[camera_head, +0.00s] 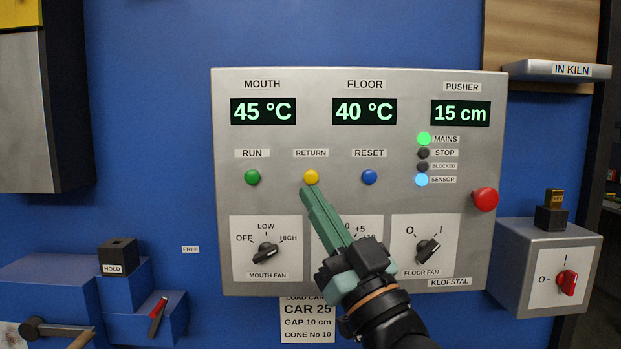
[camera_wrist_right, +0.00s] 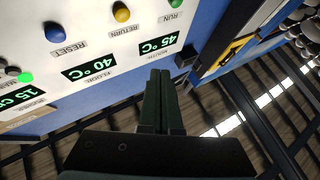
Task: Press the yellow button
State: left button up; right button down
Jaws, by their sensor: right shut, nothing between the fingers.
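The yellow button (camera_head: 311,177) sits under the RETURN label on the grey control panel (camera_head: 340,80), between the green RUN button (camera_head: 253,177) and the blue RESET button (camera_head: 369,177). My right gripper (camera_head: 307,191) is shut and empty, its green fingertips just below the yellow button in the head view. I cannot tell whether they touch it. In the right wrist view the yellow button (camera_wrist_right: 121,12) is near the top edge, and the gripper's fingertips (camera_wrist_right: 160,73) appear apart from it. My left gripper is not in view.
A red button (camera_head: 485,199) juts out at the panel's right. Rotary knobs (camera_head: 266,251) sit on the lower panel, partly hidden by my right arm. A grey box with a red switch (camera_head: 567,282) stands at the right. A blue stand with a HOLD block (camera_head: 118,257) is at the left.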

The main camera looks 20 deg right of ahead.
aim_at(311, 177)
jog(key=w+d, duration=0.2)
jog(key=w, duration=0.6)
jog(key=shift+w+d+b, duration=0.2)
jog(key=shift+w+b, duration=0.1)
dwell(1.2)
jog(key=shift+w, duration=0.15)
dwell(0.6)
jog(key=shift+w+d, duration=0.15)
jog(key=shift+w, duration=0.1)
